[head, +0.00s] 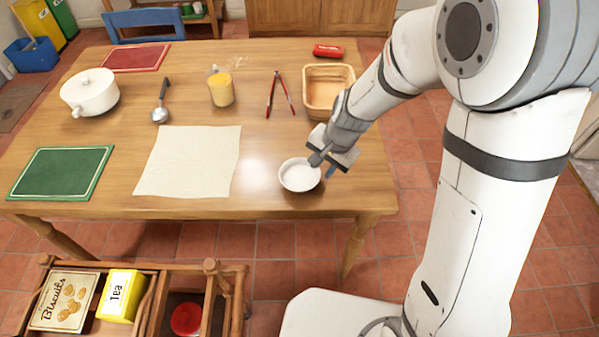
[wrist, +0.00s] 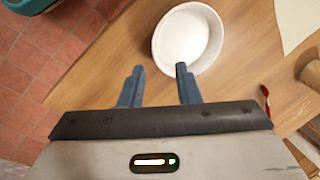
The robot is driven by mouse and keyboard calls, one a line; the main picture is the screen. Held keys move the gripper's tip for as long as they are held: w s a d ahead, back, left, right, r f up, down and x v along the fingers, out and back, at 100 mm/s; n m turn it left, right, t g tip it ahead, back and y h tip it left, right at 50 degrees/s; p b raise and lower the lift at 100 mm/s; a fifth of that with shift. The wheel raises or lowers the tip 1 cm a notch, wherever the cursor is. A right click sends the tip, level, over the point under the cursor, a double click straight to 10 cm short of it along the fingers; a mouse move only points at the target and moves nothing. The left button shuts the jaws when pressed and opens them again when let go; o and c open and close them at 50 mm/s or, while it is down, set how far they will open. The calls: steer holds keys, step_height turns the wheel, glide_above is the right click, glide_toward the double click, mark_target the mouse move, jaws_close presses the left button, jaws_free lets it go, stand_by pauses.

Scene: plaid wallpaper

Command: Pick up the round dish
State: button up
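The round dish (head: 299,175) is white and shallow and stands upright on the wooden table near its front right edge. In the wrist view the dish (wrist: 187,36) is just beyond my fingertips and looks empty. My gripper (head: 322,164) is at the right side of the dish, low over the table. In the wrist view my gripper (wrist: 158,70) has its two blue-grey fingers apart with nothing between them. The right finger's tip overlaps the near rim of the dish in that view; I cannot tell whether it touches.
A cream cloth (head: 190,160) lies left of the dish. A green board (head: 62,172) lies at left. A wooden cart (head: 150,295) stands in front.

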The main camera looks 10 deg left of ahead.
mark_target(317, 183)
steer(key=x, duration=0.5)
steer(key=b+x, duration=0.1)
steer(key=x, duration=0.1)
steer(key=shift+s+d+f, duration=0.25)
steer(key=shift+f, duration=0.1)
jaws_close()
